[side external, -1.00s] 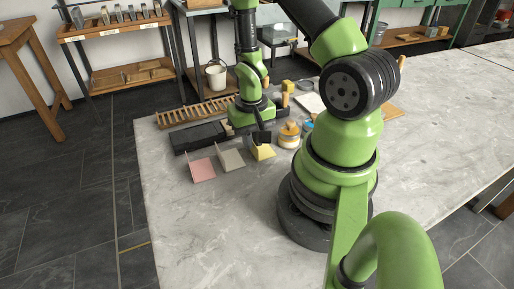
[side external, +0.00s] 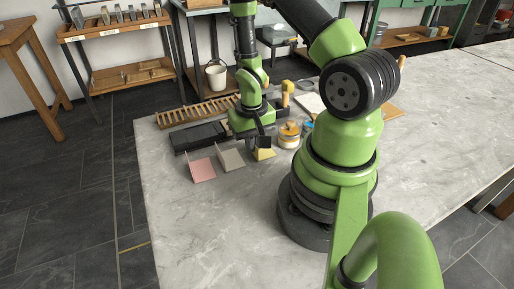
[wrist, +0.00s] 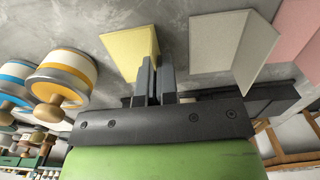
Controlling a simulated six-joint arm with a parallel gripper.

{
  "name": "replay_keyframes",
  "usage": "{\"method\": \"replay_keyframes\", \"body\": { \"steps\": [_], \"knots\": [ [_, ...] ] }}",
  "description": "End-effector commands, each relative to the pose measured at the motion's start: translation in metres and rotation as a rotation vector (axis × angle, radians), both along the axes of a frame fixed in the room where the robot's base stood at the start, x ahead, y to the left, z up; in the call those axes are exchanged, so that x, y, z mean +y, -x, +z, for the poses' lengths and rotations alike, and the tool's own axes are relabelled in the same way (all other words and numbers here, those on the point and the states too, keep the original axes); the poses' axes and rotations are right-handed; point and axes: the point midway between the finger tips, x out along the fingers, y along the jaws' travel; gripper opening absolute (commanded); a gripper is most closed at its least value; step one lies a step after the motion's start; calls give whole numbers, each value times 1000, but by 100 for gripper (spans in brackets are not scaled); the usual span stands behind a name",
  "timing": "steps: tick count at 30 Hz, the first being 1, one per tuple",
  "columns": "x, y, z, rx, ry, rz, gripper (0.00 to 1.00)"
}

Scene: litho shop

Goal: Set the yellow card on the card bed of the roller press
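The yellow card (side external: 264,155) stands on the bench at the right end of a row of cards; in the wrist view it shows as a pale yellow panel (wrist: 126,48) just beyond my fingertips. My gripper (side external: 262,147) is low over it, pointing down. In the wrist view the two grey fingers (wrist: 157,66) are close together with a narrow gap, at the card's right edge. I cannot see the card clamped. I cannot clearly make out the roller press or its card bed; a low black tray-like piece (side external: 199,137) lies behind the cards.
A grey card (side external: 231,159) and a pink card (side external: 201,170) stand left of the yellow one. Orange-banded (side external: 289,135) and blue-banded jars are close on its right. A slatted wooden rack (side external: 196,111) lies behind. The bench front is clear.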

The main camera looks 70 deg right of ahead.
Motion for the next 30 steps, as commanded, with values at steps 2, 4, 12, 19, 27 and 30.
{"method": "replay_keyframes", "body": {
  "steps": [2, 4, 12, 19, 27, 30],
  "knots": [
    [0, 0, 2, -1, 1, 0, 0],
    [0, 0, 5, -1, 1, 0, 0],
    [0, -1, 23, -3, 1, 1, 0],
    [0, -1, 37, -3, 1, 0, 0],
    [0, 0, 50, -1, 1, 1, 0],
    [0, 0, 50, 0, 0, 1, 0]
  ]
}}
